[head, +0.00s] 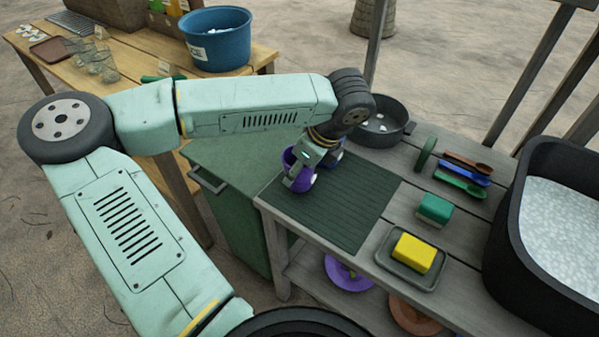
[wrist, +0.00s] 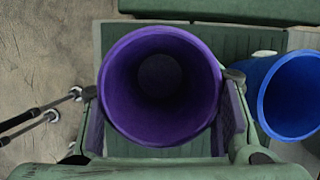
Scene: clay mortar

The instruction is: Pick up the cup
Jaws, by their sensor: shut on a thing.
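A purple cup (head: 299,180) is at my gripper (head: 312,165), over the left part of the dark ribbed mat (head: 335,222). In the wrist view the purple cup (wrist: 160,128) fills the space between the two fingers of my gripper (wrist: 162,95), its open mouth toward the camera. The fingers press on its left and right sides. A blue cup (wrist: 292,95) stands just right of the right finger. In the head view the blue cup (head: 333,158) is mostly hidden behind my gripper. I cannot tell whether the purple cup touches the mat.
A dark pan (head: 385,136) stands behind the mat. Spoons (head: 462,180), a green sponge (head: 434,209) and a yellow sponge (head: 413,252) on a grey tray (head: 388,266) lie to the right. A black basin (head: 515,235) bounds the right side. The mat's front is clear.

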